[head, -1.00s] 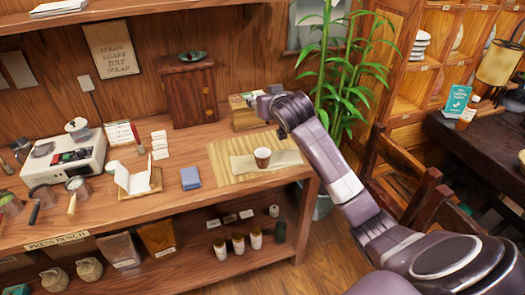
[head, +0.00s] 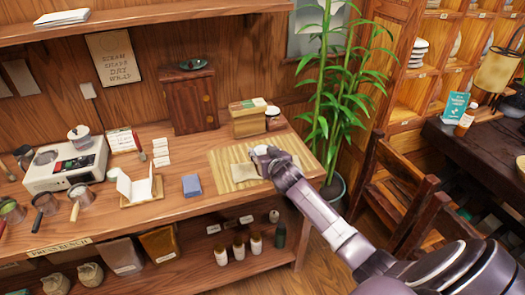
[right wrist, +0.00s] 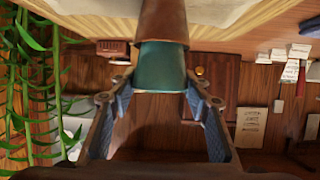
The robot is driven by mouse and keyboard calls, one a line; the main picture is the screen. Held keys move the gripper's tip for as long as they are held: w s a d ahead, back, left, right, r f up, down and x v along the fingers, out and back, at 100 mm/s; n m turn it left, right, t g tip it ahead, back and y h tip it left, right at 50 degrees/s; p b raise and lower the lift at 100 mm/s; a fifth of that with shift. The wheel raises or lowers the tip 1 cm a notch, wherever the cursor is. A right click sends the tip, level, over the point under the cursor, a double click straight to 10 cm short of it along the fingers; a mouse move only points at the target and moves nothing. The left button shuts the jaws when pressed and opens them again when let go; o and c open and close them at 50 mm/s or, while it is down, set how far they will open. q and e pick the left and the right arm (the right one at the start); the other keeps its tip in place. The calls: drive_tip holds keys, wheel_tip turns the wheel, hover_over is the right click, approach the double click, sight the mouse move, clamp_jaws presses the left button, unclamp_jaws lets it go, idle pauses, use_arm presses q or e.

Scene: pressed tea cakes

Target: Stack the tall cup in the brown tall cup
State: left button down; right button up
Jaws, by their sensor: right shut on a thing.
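In the right wrist view, which looks upside down, a teal tall cup (right wrist: 162,66) stands between the fingers of my right gripper (right wrist: 158,82). Its far end is inside the mouth of the brown tall cup (right wrist: 163,22), and the two are in line. How deep it sits is hard to tell. The right gripper is shut on the teal cup. In the head view my right gripper (head: 264,155) is over the woven mat (head: 228,172) and hides most of both cups. My left gripper is not in view.
A box (head: 249,122) and a small dark jar with a white top (head: 272,118) stand behind the mat. A blue folded cloth (head: 192,185) lies left of it. A tall plant (head: 330,95) stands to the right. The bench between cloth and mat is clear.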

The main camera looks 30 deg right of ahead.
drive_tip(key=shift+f+b, duration=0.35)
drive_tip(key=shift+f, duration=0.2)
drive_tip(key=o, duration=1.2)
drive_tip(key=shift+r, duration=0.1)
drive_tip(key=shift+r, duration=0.35)
drive_tip(key=v, duration=1.2)
drive_tip(key=shift+r+b, duration=0.15)
drive_tip(key=shift+b, duration=0.2)
